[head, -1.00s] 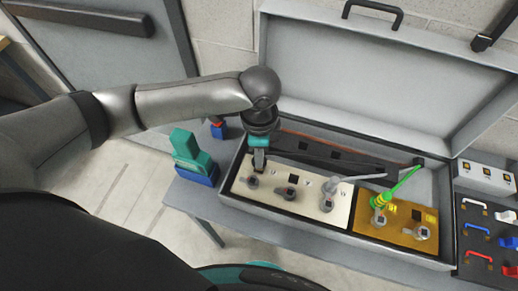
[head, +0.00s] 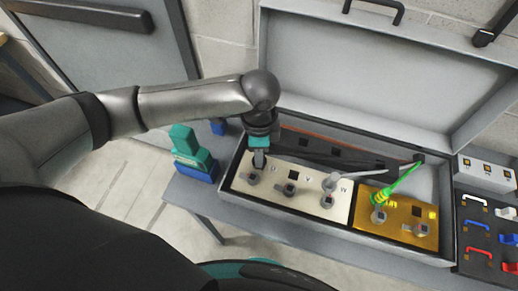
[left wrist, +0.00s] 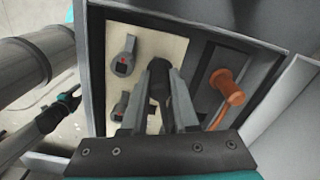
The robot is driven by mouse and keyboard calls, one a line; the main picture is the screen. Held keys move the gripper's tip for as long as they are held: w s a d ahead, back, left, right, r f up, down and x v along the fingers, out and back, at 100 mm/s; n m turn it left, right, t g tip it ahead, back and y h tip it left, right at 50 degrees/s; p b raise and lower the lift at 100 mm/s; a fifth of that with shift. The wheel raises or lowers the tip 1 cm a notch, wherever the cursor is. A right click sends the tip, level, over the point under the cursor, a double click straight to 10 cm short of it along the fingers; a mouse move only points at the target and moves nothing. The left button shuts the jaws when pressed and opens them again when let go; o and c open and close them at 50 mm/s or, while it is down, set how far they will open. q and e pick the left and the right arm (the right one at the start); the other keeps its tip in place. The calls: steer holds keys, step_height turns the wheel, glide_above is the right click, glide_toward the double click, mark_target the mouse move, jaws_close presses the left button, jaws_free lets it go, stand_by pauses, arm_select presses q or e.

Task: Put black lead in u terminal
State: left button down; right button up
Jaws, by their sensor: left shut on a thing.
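My left gripper (head: 259,160) points down at the left end of the white terminal panel (head: 240,186). In the left wrist view its fingers (left wrist: 172,105) are shut on the black lead's dark plug (left wrist: 158,72). A row of grey terminals runs along the panel: a left one (head: 253,178), a middle one (head: 290,188) and a right one (head: 328,201) with a pale grey lead (head: 355,173) at it. The gripper is above or just behind the left terminal; contact is unclear. The letter beside this terminal is not readable.
A green lead (head: 402,178) runs to a gold panel (head: 401,208) on the right. An orange plug (left wrist: 228,88) sits in the case beside the fingers. The open case lid (head: 370,90) stands behind. A teal and blue object (head: 193,160) stands left of the case.

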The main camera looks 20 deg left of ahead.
arm_select(q)
steer(key=shift+f, duration=0.95)
steer(key=c, duration=0.6)
jaws_free()
step_height(320, 180, up, 15)
steer(key=p, duration=0.2)
steer(key=shift+r, duration=0.15)
steer(key=shift+s, duration=0.1)
